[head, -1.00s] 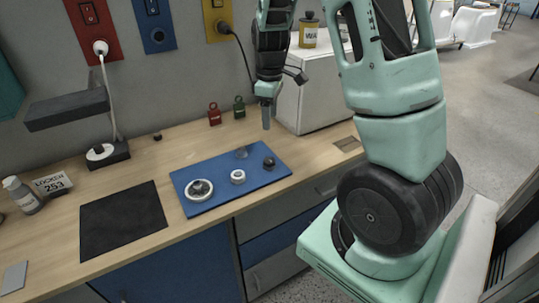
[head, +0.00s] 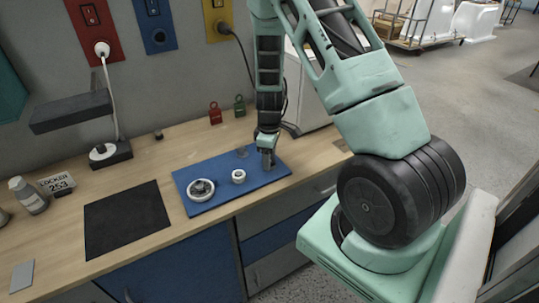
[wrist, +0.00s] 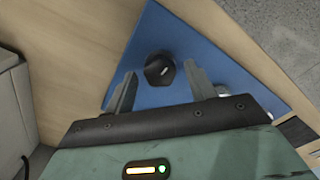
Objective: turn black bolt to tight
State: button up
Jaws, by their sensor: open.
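In the head view my gripper (head: 267,158) points down over the right part of the blue board (head: 215,192) and hides the bolt.
A white ring with a dark centre (head: 201,189) and a smaller white ring (head: 238,176) are on the board. A grey item (head: 242,151) is at its back edge. A black mat (head: 126,218) lies left. A light box (head: 312,105) stands behind my arm.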

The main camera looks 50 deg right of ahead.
jog(key=c, duration=1)
jog(key=shift+o, duration=0.2)
